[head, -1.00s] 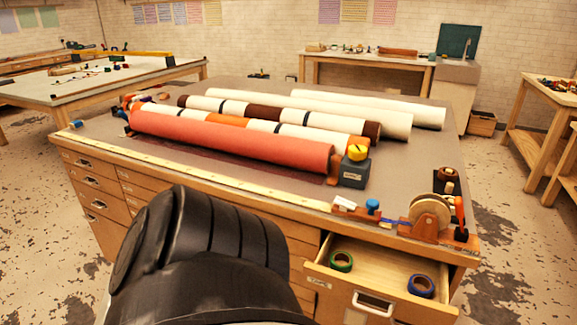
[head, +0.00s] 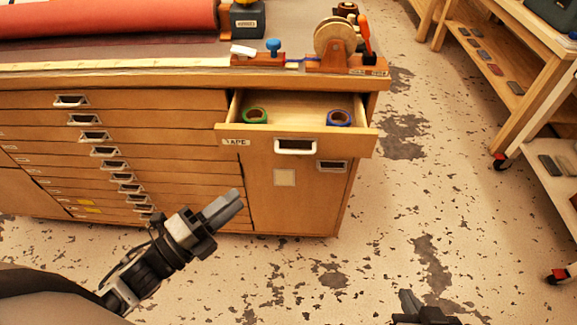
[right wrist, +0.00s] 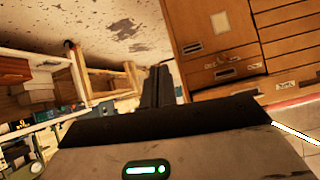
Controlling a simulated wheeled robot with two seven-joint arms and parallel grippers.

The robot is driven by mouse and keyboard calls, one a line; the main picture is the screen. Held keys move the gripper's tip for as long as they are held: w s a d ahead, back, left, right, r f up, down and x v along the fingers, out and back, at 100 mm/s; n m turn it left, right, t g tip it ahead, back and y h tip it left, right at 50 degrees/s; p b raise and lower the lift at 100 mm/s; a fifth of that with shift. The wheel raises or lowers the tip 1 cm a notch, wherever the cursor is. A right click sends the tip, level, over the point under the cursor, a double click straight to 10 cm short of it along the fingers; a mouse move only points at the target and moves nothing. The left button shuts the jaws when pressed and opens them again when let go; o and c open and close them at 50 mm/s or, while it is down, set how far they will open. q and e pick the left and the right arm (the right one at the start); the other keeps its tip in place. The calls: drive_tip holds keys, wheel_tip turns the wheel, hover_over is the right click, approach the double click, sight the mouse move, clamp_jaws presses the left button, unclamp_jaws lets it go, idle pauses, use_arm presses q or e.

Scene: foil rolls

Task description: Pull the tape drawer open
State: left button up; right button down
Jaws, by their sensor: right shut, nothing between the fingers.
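The tape drawer (head: 258,137) stands pulled out of the wooden cabinet, with a TAPE label at the left of its front and a metal handle (head: 295,146). A green tape roll (head: 254,115) and a blue-rimmed tape roll (head: 339,118) lie inside. My left gripper (head: 238,197) is in front of the cabinet, below and left of the drawer; its fingers look closed together and touch nothing visible. My right gripper (head: 407,297) is low at the bottom edge, apart from the drawer. In the right wrist view its fingers (right wrist: 158,72) are shut and empty.
Shallow closed drawers (head: 120,160) fill the cabinet left of the tape drawer. A tape dispenser (head: 336,45) and a red roll (head: 110,18) lie on top. A wheeled shelf (head: 550,150) stands at the right. The floor between is clear.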

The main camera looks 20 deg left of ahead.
use_arm(q)
drive_tip(key=w+d+r+p, duration=0.1)
drive_tip(key=w+d, duration=0.3)
drive_tip(key=w, duration=0.2)
drive_tip(key=w+d+r+m+p, duration=0.1)
drive_tip(key=w+d, duration=0.2)
drive_tip(key=w, duration=0.4)
drive_tip(key=shift+w+d+r, duration=0.15)
drive_tip(key=shift+w+d, duration=0.15)
drive_tip(key=shift+d, duration=0.05)
clamp_jaws()
